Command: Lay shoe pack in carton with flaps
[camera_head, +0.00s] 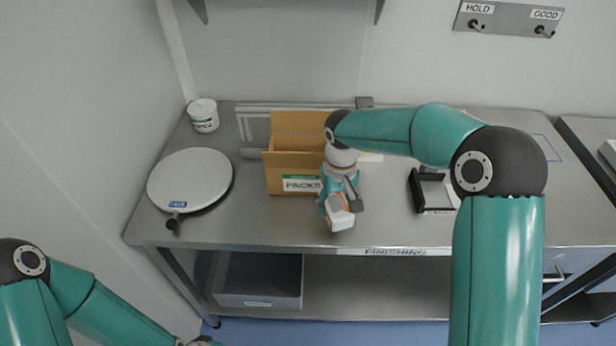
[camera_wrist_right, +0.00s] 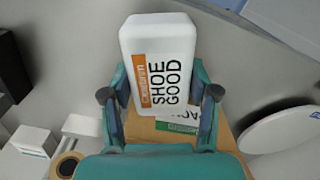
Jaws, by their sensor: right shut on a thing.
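The shoe pack (camera_wrist_right: 163,62) is a white block with an orange patch and the words "SHOE GOOD" in the right wrist view. In the head view the pack (camera_head: 341,220) is at the front right of the carton, above the bench. My right gripper (camera_head: 340,200) is shut on it; the fingers (camera_wrist_right: 160,98) press its two sides. The brown carton (camera_head: 277,174) has a "PACKS" label and a raised back flap; my right arm hides its right part. The carton (camera_wrist_right: 160,130) also shows behind the gripper in the wrist view. Of my left arm only links show at the lower left.
A round white turntable (camera_head: 190,177) marked with a blue label is left of the carton. A white tub (camera_head: 203,115) stands behind it. A black-framed holder (camera_head: 433,190) lies to the right. A grey bin (camera_head: 258,281) sits on the lower shelf. Bench front between turntable and carton is clear.

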